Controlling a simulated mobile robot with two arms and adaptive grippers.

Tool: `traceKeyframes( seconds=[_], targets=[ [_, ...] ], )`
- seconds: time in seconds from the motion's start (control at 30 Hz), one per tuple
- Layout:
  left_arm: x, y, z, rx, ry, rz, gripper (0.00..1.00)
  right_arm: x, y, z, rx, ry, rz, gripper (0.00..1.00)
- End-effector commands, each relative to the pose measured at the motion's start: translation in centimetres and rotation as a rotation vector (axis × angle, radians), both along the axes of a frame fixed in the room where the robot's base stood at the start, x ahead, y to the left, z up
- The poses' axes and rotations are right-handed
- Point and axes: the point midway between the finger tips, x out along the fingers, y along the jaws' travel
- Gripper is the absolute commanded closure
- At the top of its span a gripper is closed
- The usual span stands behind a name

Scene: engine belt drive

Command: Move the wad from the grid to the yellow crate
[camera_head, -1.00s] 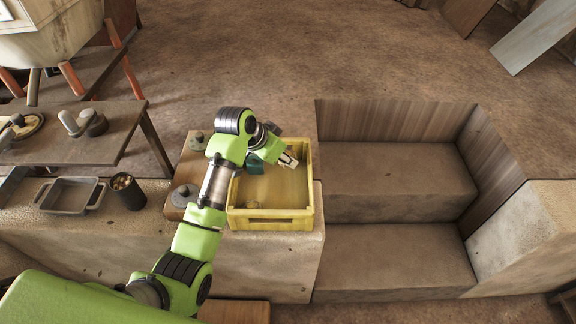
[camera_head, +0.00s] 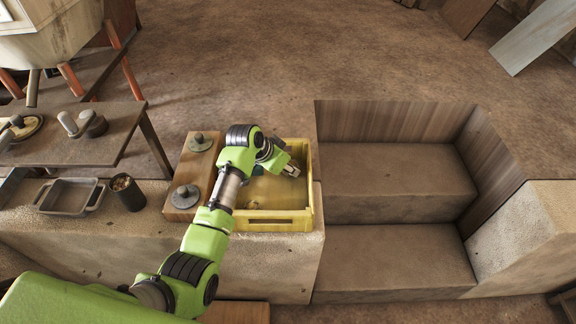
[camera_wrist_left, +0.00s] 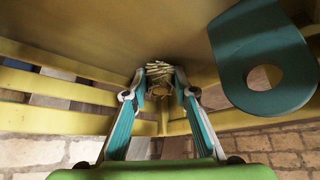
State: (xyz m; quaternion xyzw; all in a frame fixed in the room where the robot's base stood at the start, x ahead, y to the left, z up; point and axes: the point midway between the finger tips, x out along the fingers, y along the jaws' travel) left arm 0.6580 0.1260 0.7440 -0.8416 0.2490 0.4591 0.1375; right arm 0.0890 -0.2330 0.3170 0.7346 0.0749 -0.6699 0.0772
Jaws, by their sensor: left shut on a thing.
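My left gripper (camera_head: 292,169) is over the right part of the yellow crate (camera_head: 280,222). In the left wrist view, the left gripper (camera_wrist_left: 160,88) is shut on a straw-coloured, stringy wad (camera_wrist_left: 159,70) between its fingertips. The wad is within the crate's outline, close to its slatted wall (camera_wrist_left: 60,118); I cannot tell whether it touches the crate. In the head view the wad cannot be made out. I cannot identify a grid in either view. My right gripper is not in view.
A teal part with a round hole (camera_wrist_left: 265,60) is in the crate beside the gripper. A wooden board with two knobbed grey discs (camera_head: 183,212) lies left of the crate. A metal tray (camera_head: 68,197) and a dark cup (camera_head: 127,192) stand further left. Steps (camera_head: 395,185) drop away at right.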

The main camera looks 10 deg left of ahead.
Motion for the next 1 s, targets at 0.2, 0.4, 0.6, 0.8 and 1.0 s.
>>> traceKeyframes(
  seconds=[0.2, 0.4, 0.6, 0.8, 1.0],
  targets=[
    [0.0, 0.0, 0.0, 0.000, 0.000, 0.000, 0.58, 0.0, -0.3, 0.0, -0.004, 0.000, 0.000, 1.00],
    [0.0, 0.0, 0.0, 0.000, 0.000, 0.000, 0.58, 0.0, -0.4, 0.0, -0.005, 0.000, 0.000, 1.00],
    [-0.5, 0.4, 1.6, 0.000, -0.002, 0.002, 0.58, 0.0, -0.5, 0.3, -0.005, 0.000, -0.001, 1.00],
    [-2.3, 1.6, 5.0, 0.001, -0.003, 0.001, 0.58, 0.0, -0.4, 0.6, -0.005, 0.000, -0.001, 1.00],
    [-4.2, 2.8, 8.4, 0.001, -0.003, 0.000, 0.58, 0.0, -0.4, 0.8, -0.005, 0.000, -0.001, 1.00]
  ],
)
